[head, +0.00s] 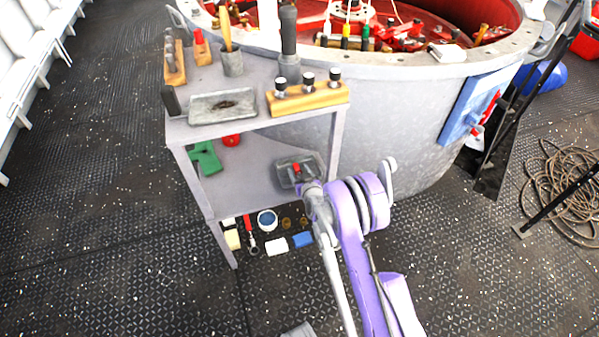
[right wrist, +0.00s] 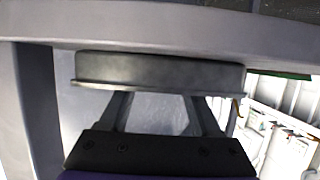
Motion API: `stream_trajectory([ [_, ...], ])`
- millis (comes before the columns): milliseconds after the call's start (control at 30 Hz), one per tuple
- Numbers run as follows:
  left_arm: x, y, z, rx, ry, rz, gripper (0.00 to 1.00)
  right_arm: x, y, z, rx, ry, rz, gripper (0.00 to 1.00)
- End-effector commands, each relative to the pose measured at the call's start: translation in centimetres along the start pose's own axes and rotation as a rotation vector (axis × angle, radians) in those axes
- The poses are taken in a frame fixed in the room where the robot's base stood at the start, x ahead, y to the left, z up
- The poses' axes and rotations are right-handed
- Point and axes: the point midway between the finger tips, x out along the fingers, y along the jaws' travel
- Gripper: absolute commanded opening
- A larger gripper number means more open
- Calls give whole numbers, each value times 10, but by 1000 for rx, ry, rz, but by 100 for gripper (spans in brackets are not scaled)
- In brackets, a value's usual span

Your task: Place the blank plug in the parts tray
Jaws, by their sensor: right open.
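A shallow grey tray (head: 284,176) with a small red piece (head: 296,168) showing at it sits on the cart's middle shelf. My right gripper (head: 308,186) is at its near edge. In the right wrist view the tray's dark side (right wrist: 160,72) lies across the tips of my right gripper (right wrist: 158,100), whose fingers stand apart with nothing seen between them. Whether they touch the tray, I cannot tell. Another grey tray (head: 205,116), with a dark patch inside, is on the cart's top. I cannot make out for sure which piece is the blank plug. My left gripper is not in view.
The cart's top (head: 262,75) carries a wooden block (head: 308,98) with three dark-and-metal pieces, a cup (head: 232,64) and tools. A green piece (head: 206,157) lies on the middle shelf. A large round grey housing (head: 400,125) stands behind right.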

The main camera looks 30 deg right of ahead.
Motion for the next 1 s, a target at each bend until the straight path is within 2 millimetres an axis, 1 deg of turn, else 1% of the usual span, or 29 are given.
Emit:
stream_trajectory([
  [167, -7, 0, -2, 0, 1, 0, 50, -33, 0, -2, 0, 0, 0, 64],
  [300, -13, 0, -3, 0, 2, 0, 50, -65, 0, -2, 0, 0, 0, 64],
  [400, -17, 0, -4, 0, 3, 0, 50, -84, 0, -1, 0, 0, 0, 64],
  [533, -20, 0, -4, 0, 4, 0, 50, -104, 0, 0, 0, 0, 0, 64],
  [700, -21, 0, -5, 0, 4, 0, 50, -117, -2, -2, -1, -5, -3, 64],
  [767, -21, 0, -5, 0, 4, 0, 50, -121, -6, -6, -2, -18, -12, 64],
  [867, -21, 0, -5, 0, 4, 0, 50, -131, -22, -20, -10, -65, -40, 64],
  [967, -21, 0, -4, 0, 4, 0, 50, -150, -45, -37, -22, -143, -80, 64],
  [1000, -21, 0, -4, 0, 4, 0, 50, -161, -54, -44, -26, -178, -97, 64],
])
